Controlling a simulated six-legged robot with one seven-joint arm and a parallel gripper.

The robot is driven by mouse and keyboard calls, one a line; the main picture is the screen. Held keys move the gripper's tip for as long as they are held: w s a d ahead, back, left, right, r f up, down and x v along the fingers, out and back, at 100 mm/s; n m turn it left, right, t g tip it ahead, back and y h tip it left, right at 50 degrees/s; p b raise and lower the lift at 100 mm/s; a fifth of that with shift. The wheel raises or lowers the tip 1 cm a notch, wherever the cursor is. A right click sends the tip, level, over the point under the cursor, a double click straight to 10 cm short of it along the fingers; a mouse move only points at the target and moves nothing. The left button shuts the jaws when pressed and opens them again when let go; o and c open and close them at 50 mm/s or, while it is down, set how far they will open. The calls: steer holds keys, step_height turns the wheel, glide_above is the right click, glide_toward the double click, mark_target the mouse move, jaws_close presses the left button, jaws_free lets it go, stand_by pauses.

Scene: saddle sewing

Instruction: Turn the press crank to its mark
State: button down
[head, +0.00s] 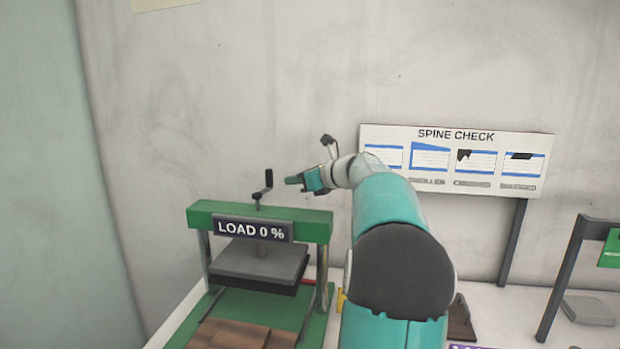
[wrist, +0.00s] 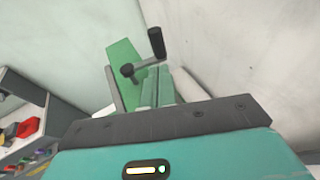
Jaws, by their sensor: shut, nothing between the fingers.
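The press (head: 312,222) has a green frame and stands at the lower left in the head view. Its sign (head: 252,230) reads LOAD 0 %. The dark crank (head: 268,182) rises from the top beam, with its handle upright at the right end of its arm. My gripper (head: 290,180) is shut and empty, a little to the right of the crank handle and apart from it. In the wrist view the crank (wrist: 156,46) stands ahead of my gripper, above the green beam (wrist: 122,62). I cannot make out the mark.
A SPINE CHECK board (head: 455,160) stands behind my arm at the right. A dark post frame (head: 565,278) is at the far right. Brown blocks (head: 230,335) lie in front of the press plate. The wall is close behind the press.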

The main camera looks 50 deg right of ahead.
mark_target(272, 178)
steer(key=w, duration=0.4)
steer(key=shift+w+a+f, duration=0.1)
steer(key=shift+w+a, duration=0.1)
steer(key=shift+w, duration=0.2)
steer(key=shift+d+y, duration=0.15)
steer(key=shift+y, duration=0.15)
